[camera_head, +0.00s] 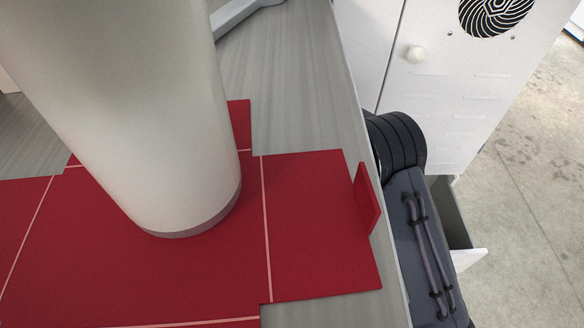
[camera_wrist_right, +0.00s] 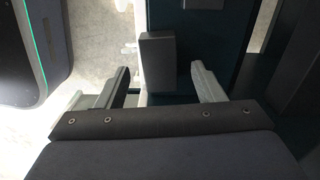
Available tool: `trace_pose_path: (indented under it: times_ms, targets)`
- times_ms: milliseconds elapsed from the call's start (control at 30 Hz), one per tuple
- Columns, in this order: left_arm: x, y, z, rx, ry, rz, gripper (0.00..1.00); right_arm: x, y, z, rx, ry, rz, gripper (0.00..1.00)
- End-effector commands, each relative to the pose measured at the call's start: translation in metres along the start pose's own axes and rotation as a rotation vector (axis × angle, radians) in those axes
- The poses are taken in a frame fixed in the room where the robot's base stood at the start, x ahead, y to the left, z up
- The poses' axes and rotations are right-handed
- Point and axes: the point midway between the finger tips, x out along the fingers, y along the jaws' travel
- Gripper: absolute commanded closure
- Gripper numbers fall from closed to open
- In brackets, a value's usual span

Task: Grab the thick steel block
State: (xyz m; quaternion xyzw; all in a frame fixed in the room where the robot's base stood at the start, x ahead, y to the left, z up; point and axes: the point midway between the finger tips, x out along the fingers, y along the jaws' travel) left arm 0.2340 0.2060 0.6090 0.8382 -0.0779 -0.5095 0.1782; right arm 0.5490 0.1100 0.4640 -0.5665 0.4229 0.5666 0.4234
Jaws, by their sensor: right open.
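A thick dark grey block (camera_wrist_right: 156,50), which looks like the steel block, shows at the upper middle of the right wrist view. My right gripper (camera_wrist_right: 159,78) is open, with its two pale fingers spread to the left and right of the block in the picture. Its near end appears between the fingertips, with a gap on both sides. I cannot tell how far it reaches between the fingers in depth. I cannot make out the block in the head view. My left gripper is not in view.
A red flat box blank (camera_head: 315,225) with pale fold lines and a raised flap (camera_head: 367,198) lies on a grey table (camera_head: 290,60). A large white cylinder (camera_head: 150,130) hides part of it. A white cabinet (camera_head: 450,85) stands at the right.

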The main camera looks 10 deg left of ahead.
Motion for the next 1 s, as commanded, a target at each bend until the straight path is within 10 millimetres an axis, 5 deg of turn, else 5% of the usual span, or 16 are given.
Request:
trace_pose_path:
  times_ms: [100,367,833,1000]
  targets:
    - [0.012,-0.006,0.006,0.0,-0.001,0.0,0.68,0.023,0.0,0.0,-0.001,0.001,0.002,0.38]
    - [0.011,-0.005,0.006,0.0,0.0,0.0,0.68,0.024,0.0,0.0,-0.001,0.001,0.0,0.38]
    - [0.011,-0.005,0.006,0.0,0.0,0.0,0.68,0.024,0.0,0.0,-0.001,0.001,0.0,0.98]
    - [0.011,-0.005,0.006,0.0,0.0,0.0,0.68,0.023,0.0,0.0,-0.001,0.0,-0.002,1.0]
